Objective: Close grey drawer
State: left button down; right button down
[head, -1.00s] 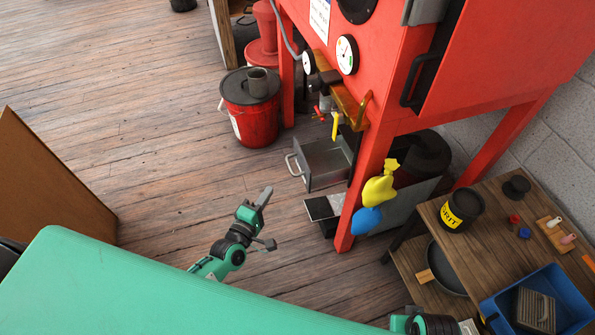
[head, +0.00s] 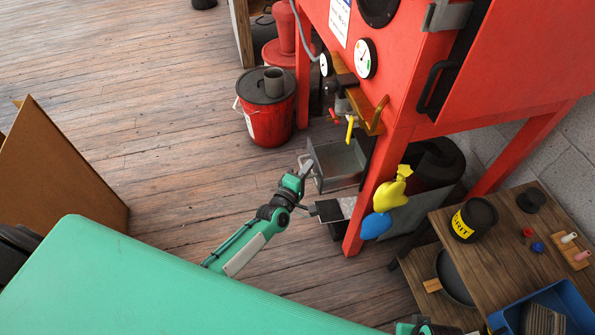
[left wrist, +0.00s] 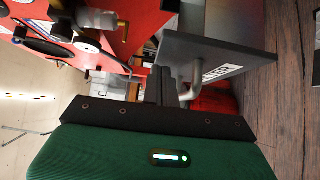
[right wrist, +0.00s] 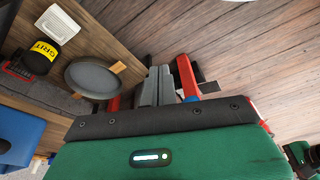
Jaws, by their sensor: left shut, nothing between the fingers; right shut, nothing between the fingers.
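The grey drawer (head: 338,165) stands pulled out under the red cabinet in the head view, with its inside showing. My left gripper (head: 306,168) is shut and empty at the drawer's front, by its handle. In the left wrist view the drawer front (left wrist: 215,55) and its curved handle (left wrist: 193,80) are close beside the shut fingers (left wrist: 161,82). Whether the fingers touch the drawer cannot be told. My right gripper (right wrist: 158,85) is shut and empty, pointing over the floor near the wooden bench.
The red cabinet (head: 400,60) stands over the drawer, with a leg at its right. A red bucket (head: 268,120) is to the left. Yellow and blue bags (head: 377,226) hang by the leg. A wooden bench (head: 470,245) is at right.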

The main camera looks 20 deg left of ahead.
pick_arm(q)
jog(key=shift+w+d, duration=0.1)
jog(key=shift+d, duration=0.05)
pick_arm(e)
jog(key=shift+w+r, duration=0.1)
jog(key=shift+w, duration=0.15)
